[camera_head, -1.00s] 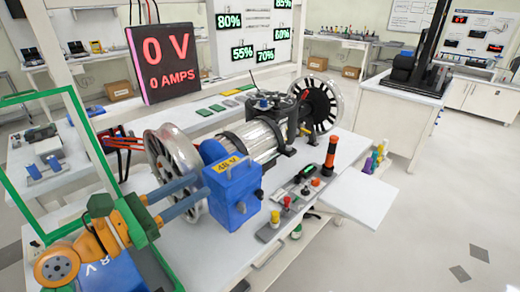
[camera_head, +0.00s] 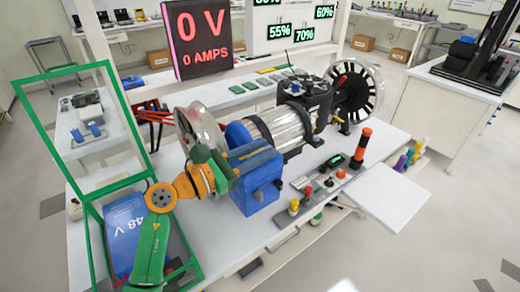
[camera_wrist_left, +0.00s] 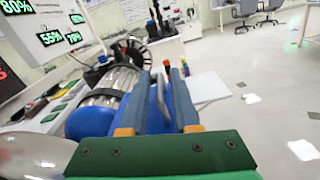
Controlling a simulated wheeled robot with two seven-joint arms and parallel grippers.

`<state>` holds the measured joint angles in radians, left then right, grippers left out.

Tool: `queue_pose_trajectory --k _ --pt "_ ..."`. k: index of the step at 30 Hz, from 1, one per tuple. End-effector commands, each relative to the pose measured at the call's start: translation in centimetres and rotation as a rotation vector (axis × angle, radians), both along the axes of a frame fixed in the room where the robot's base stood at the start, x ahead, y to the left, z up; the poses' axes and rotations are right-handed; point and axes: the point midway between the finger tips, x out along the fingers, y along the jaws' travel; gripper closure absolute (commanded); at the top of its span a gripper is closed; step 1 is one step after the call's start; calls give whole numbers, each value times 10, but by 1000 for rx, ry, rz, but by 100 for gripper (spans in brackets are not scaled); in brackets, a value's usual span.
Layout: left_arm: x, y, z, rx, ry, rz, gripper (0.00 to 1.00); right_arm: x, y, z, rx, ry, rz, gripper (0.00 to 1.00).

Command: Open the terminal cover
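The blue terminal box (camera_head: 262,195) stands on the white bench in front of the motor (camera_head: 275,130). In the head view, my left gripper (camera_head: 262,154) reaches in from the left at the top of this box, its blue fingers hard to tell from the blue box. In the left wrist view, the two fingers (camera_wrist_left: 166,80) are apart, with a curved grey handle (camera_wrist_left: 163,108) showing between them. I cannot tell whether they touch it. The terminals are not visible. My right gripper is in neither view.
A green frame (camera_head: 92,225) stands at the left around a blue 48 V case (camera_head: 125,222). A red 0 V display (camera_head: 200,38) stands behind. Knobs and an orange-black post (camera_head: 361,148) are at the right front of the bench, beside a white side shelf (camera_head: 390,195).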

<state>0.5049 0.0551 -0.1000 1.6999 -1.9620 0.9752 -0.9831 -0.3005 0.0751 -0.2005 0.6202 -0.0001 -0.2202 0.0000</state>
Motion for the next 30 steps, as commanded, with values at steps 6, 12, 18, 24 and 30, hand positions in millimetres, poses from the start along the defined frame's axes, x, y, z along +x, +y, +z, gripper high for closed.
queue_pose_trajectory --k 6,12,18,24,30 --pt "0 0 0 0 0 0 100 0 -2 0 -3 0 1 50" --pt "0 0 0 0 0 0 100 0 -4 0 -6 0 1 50" --pt "0 0 1 -1 -1 1 100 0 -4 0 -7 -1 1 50" --pt "0 0 1 0 -2 1 100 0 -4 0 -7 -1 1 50" --pt "0 0 1 -1 -2 1 100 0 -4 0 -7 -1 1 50"
